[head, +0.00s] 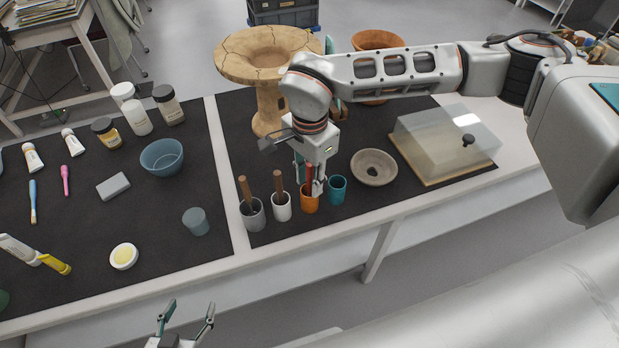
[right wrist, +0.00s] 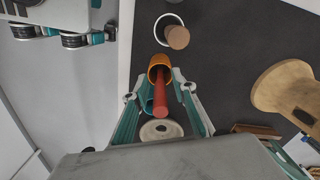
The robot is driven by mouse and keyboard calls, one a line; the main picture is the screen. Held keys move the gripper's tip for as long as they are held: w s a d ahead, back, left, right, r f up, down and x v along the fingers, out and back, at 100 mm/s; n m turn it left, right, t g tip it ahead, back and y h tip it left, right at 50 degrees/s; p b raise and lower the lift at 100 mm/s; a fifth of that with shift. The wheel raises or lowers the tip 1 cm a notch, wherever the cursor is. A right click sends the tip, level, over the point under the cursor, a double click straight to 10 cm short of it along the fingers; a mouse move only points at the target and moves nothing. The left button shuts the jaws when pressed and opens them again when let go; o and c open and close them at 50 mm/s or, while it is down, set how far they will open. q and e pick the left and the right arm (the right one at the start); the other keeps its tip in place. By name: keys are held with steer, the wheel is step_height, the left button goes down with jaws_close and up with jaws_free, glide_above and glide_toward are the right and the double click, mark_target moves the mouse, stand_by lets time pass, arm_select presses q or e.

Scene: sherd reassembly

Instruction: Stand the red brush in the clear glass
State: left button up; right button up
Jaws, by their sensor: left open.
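The red brush (head: 309,174) stands upright in an orange cup (head: 310,203) near the table's front edge. In the right wrist view the red brush (right wrist: 162,100) leans in the orange cup (right wrist: 159,64). My right gripper (right wrist: 153,85) is pointed down over that cup, its fingers open on either side of the brush with gaps showing. The clear glass (head: 196,223), greyish and see-through, stands empty on the left mat, left of the cups. My left gripper (head: 189,312) is open and empty, low in front of the table.
A grey cup (head: 253,216) and a white cup (head: 282,208), each with a brown-handled tool, stand left of the orange cup. A teal cup (head: 337,190) stands close on its right. A pale ring-shaped dish (head: 374,168) lies beyond. Mat around the glass is clear.

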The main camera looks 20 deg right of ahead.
step_height(320, 180, up, 12)
steer(key=shift+r, duration=0.2)
stand_by(0.4)
steer(key=shift+s+f, duration=0.1)
steer(key=shift+s, duration=0.05)
stand_by(0.3)
